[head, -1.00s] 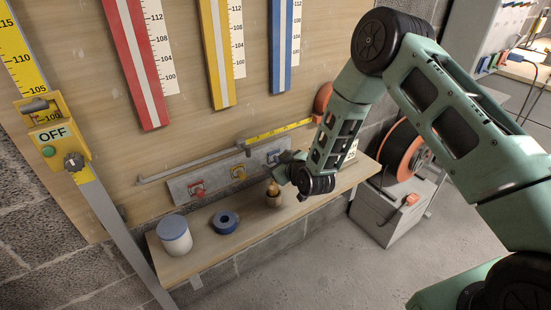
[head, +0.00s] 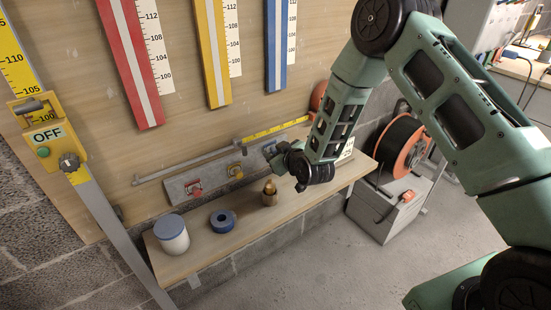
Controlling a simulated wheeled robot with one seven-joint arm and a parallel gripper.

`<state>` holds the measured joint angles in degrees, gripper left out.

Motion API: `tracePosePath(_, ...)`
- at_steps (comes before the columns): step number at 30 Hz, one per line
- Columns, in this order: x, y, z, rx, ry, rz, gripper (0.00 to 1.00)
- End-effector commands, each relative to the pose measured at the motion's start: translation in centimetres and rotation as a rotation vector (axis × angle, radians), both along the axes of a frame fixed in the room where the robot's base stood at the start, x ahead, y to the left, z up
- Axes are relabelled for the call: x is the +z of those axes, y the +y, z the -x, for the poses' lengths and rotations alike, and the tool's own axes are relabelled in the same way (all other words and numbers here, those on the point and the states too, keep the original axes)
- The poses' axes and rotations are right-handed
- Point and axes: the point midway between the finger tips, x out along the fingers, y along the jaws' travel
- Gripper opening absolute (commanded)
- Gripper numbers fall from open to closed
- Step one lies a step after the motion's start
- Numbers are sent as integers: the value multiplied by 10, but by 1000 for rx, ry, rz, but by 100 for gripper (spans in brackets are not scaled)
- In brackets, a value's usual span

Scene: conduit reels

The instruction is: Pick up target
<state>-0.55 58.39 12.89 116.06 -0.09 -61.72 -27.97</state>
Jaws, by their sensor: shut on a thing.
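My gripper (head: 281,153) is small and dark in the head view, at the right end of a grey strip on the wall board. Its jaws are shut at the blue piece (head: 269,149) there, which they partly hide, so the exact grip is hard to see. A red piece (head: 193,188) and a yellow piece (head: 235,170) sit on the same strip, to the left and apart from the gripper. A brass pointed piece (head: 269,193) stands upright on the shelf below the gripper, not touching it. Which thing is the target cannot be told by a label.
The wooden shelf (head: 235,245) also holds a white jar with a blue-grey lid (head: 171,236) and a blue ring (head: 222,221). A ruler bar with yellow tape (head: 275,129) runs above the strip. An orange-rimmed reel (head: 408,148) stands on a grey box at the right.

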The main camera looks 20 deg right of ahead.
Motion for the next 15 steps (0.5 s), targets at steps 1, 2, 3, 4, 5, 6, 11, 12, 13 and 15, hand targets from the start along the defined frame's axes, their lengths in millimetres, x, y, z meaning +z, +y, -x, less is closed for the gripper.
tracePosePath(1, 11, 0, 0, 2, -3, 1, 8)
tracePosePath(2, 16, 0, 0, 2, -3, 1, 8)
tracePosePath(3, 22, 0, 0, 1, -3, 0, 8)
tracePosePath(4, 27, 0, 0, 0, -3, 0, 8)
tracePosePath(5, 32, 0, 0, 0, -3, 0, 8)
tracePosePath(6, 39, 0, 0, 0, -2, 0, 8)
tracePosePath(11, 36, -9, 29, 1, 5, 2, 8)
tracePosePath(12, 36, -13, 39, 0, 5, 2, 8)
tracePosePath(13, 36, -15, 46, 0, 5, 2, 8)
tracePosePath(15, 36, -21, 65, -1, 6, 2, 8)
